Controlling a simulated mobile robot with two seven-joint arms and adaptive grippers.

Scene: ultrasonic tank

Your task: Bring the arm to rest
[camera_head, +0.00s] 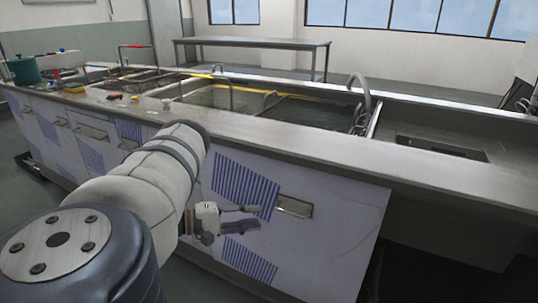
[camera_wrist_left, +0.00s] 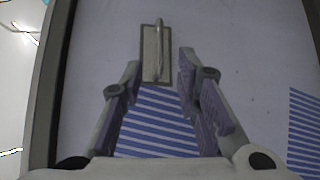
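My left arm comes in from the lower left in the head view. My left gripper (camera_head: 252,217) is beside the front of the metal counter (camera_head: 295,140), below its top edge. In the left wrist view the two fingers of the left gripper (camera_wrist_left: 160,80) are spread apart with nothing between them. They face a pale cabinet door (camera_wrist_left: 245,70) with a metal handle plate (camera_wrist_left: 155,55) and blue striped patches. The same handle (camera_head: 294,207) shows just right of the gripper in the head view. I cannot tell whether the fingers touch the door. My right gripper is not in view.
Sink basins (camera_head: 215,97) are set in the counter top. A green pot (camera_head: 23,70) stands at its far left end. A metal table (camera_head: 250,42) stands behind, near the windows. Floor shows below the counter, and the counter's right part has open space underneath.

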